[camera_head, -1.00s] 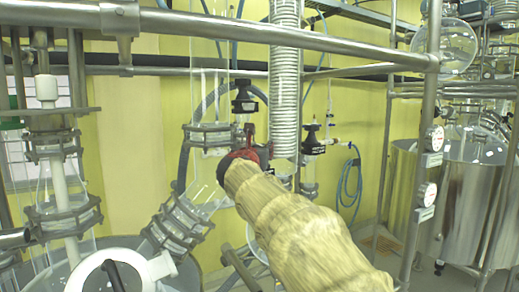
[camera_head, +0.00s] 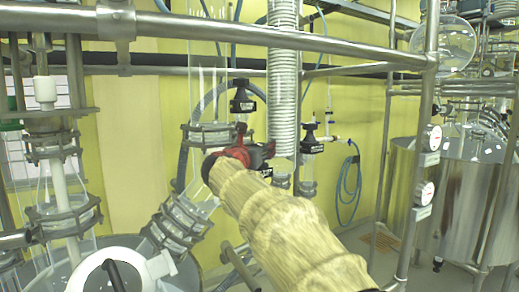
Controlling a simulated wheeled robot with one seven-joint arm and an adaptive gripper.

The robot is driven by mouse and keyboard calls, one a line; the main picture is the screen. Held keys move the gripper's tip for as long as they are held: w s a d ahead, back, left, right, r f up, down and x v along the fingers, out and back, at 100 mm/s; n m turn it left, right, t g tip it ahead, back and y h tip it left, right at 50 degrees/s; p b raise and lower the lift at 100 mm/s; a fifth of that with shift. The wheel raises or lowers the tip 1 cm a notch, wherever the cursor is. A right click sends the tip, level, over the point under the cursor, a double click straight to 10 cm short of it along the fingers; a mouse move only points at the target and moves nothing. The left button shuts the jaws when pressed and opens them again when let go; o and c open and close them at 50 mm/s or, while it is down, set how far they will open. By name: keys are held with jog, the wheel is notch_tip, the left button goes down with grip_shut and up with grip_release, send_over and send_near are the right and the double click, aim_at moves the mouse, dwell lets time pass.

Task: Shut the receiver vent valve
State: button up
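My gripper (camera_head: 243,145), red and black at the end of my tan-sleeved arm, is in the middle of the head view, in front of the glassware. Its fingers point away from me and are mostly hidden, so I cannot tell whether they are open or shut. A black-capped fitting with a label (camera_head: 243,97) stands just above it in the picture. A similar black fitting (camera_head: 312,140) is to the right, beyond the ribbed hose. I cannot tell which is the receiver vent valve, or whether my gripper touches either.
A steel rail (camera_head: 270,38) crosses the top. A ribbed hose (camera_head: 283,90) hangs right of my gripper. Clamped glass joints (camera_head: 208,135) are at its left. A steel post (camera_head: 413,180) with gauges and a steel vessel (camera_head: 465,190) stand at the right.

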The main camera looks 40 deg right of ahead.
jog(key=shift+w+n+t+y, duration=0.3)
jog(key=shift+n+t, duration=0.2)
jog(key=shift+t, duration=0.1)
jog(key=shift+a+n+t+y+b, duration=0.15)
jog(key=shift+n+t+y+b, duration=0.15)
jog(key=shift+n, duration=0.1)
jog(key=shift+s+n+t+y, duration=0.2)
jog(key=shift+n+t+y, duration=0.45)
jog(key=shift+t, duration=0.25)
jog(key=n+t+y, duration=0.2)
jog(key=y, duration=0.1)
jog(key=shift+d+f+n+b, duration=0.15)
jog(key=shift+d+n+b, duration=0.1)
jog(key=shift+b, duration=0.1)
jog(key=shift+n+t+y, duration=0.7)
jog(key=shift+t+y, duration=0.1)
jog(key=shift+y, duration=0.35)
jog(key=shift+w+a+n+t+y, duration=0.15)
jog(key=shift+n+t+y, duration=0.15)
jog(key=shift+n+y, duration=0.3)
jog(key=shift+c, duration=1.2)
jog(key=c, duration=0.7)
